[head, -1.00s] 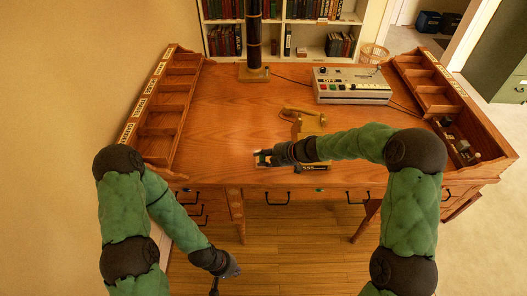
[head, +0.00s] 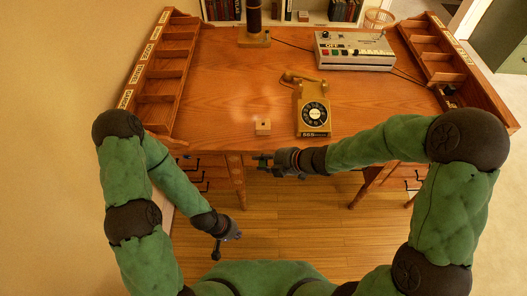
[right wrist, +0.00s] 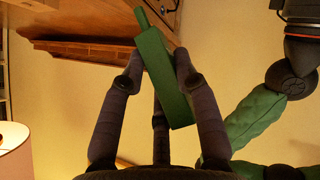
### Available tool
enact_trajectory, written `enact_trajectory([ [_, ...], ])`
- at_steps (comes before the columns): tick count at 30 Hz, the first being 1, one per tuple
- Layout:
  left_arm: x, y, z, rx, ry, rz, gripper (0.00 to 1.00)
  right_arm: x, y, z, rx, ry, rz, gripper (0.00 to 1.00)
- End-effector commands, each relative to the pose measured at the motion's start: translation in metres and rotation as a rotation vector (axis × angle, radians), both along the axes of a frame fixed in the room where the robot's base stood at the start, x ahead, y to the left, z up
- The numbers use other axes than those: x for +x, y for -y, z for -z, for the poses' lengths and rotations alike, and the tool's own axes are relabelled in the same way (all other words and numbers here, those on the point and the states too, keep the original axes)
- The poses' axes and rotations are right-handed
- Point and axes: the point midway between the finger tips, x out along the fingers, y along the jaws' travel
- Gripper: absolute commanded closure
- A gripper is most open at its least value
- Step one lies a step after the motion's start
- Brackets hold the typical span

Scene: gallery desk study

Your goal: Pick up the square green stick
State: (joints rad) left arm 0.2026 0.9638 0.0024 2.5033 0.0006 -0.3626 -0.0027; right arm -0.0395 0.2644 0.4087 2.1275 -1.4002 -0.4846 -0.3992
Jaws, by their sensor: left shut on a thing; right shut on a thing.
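The square green stick (right wrist: 163,75) is between the fingers of my right gripper (head: 262,162), clear of the desk. In the right wrist view it has a square body and a thinner end pointing up and left, and it sits tilted between the fingers. In the head view my right gripper is in front of the desk's near edge, and the stick is too small there to make out well. My left gripper (head: 218,243) is low at the left over the floor, shut on a small dark thing (head: 216,254) that I cannot identify.
A small wooden block (head: 263,128) with a dark hole stands near the front of the desk (head: 225,90). A yellow dial telephone (head: 313,110) stands to its right. A grey console (head: 355,51) is at the back right. Compartment racks (head: 160,85) line both sides.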

Motion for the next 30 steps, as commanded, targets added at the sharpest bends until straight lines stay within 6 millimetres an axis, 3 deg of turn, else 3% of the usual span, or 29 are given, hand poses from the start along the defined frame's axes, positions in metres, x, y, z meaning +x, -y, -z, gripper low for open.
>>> enact_trajectory([
  [14, 0.0, 0.0, -0.001, 0.0, 0.0, 0.0, 1.0, -0.005, 0.0, -0.001, 0.0, 0.0, 0.0, 1.0],
  [30, 0.0, 0.0, -0.069, 0.0, 0.0, 0.0, 1.0, -0.005, 0.0, -0.005, 0.0, -0.133, 0.0, 1.0],
])
